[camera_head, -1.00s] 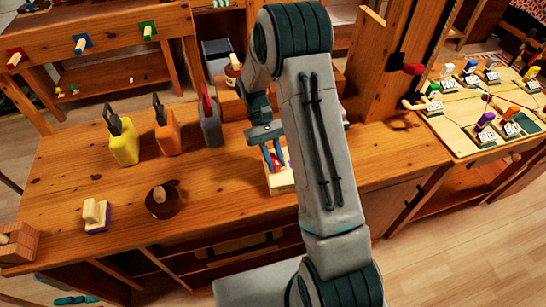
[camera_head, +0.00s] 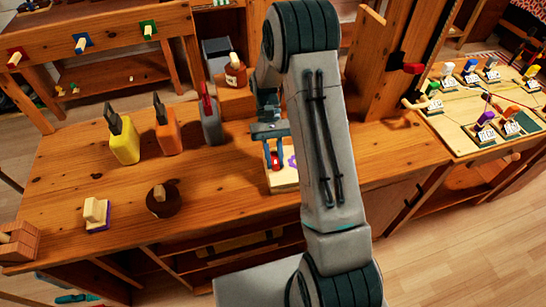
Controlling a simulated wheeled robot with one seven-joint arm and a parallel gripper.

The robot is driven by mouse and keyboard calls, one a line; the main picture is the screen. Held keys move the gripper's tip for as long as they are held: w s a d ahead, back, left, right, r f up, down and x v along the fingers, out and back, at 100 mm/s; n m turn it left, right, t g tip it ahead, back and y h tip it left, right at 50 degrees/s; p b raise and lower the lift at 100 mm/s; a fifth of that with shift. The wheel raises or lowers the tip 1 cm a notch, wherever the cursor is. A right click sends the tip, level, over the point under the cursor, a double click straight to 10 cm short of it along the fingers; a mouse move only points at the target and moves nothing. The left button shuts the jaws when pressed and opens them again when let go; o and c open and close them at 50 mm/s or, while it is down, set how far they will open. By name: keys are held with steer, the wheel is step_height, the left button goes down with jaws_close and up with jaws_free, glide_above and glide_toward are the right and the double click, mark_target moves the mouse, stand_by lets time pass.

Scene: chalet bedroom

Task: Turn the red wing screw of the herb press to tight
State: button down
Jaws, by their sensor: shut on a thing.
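The herb press stands on the wooden bench, partly hidden behind my arm; its pale wooden base (camera_head: 283,181) shows. The red wing screw (camera_head: 275,166) shows as a small red patch between my fingers, low at the press. A purple part (camera_head: 293,160) shows just right of it, partly covered by my arm. My gripper (camera_head: 274,165) points down over the press, its two blue-grey fingers shut on the red wing screw. The screw's exact angle is too small to tell.
A yellow bottle (camera_head: 124,145), an orange bottle (camera_head: 167,138) and a grey bottle (camera_head: 210,125) with a red top stand left of the press. A dark round thing with a wooden knob (camera_head: 163,200) sits nearer the front.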

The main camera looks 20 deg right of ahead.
steer(key=c, duration=1.3)
jaws_free()
steer(key=b+v, duration=0.1)
steer(key=v, duration=1.2)
steer(key=shift+w+r, duration=0.25)
steer(key=shift+r, duration=0.05)
